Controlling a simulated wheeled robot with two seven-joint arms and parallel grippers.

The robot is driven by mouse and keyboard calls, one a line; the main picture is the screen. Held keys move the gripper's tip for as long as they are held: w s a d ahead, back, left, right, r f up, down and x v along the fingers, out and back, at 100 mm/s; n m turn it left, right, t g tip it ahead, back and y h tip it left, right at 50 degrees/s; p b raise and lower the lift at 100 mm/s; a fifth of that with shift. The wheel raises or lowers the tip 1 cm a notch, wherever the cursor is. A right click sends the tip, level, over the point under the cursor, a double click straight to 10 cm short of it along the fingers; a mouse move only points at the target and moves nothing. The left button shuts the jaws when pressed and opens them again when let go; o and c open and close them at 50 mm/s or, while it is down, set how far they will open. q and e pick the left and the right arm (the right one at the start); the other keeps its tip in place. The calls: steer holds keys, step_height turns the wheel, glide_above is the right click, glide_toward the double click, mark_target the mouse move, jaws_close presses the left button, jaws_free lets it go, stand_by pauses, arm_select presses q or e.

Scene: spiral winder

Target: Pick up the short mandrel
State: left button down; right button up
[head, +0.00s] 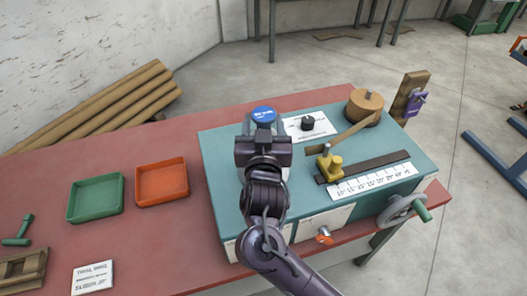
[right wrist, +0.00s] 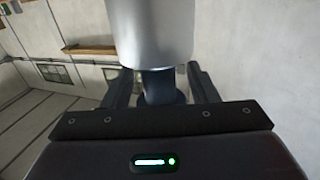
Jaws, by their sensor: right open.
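A blue-capped piece (head: 263,113), which I take to be the short mandrel, stands at the far left of the teal machine top; its cap bears lettering too small to read. My right gripper (head: 263,130) is just on the near side of it and hides its lower part. In the right wrist view a smooth silver cylinder with a narrower dark blue end (right wrist: 155,35) shows between the two open fingers of the gripper (right wrist: 160,84). The fingers stand apart on either side; I cannot tell whether they touch it. My left gripper is not in view.
The teal machine (head: 222,150) carries a black knob (head: 307,123) on a white card, a wooden disc (head: 364,106), a brass clamp (head: 329,165) and a ruler (head: 372,182). A crank (head: 402,210) juts out right. Green (head: 95,198) and orange (head: 162,181) trays sit left on the red table.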

steer(key=shift+w, duration=0.15)
jaws_close()
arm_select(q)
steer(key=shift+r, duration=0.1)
arm_select(e)
steer(key=shift+r, duration=0.2)
stand_by(0.3)
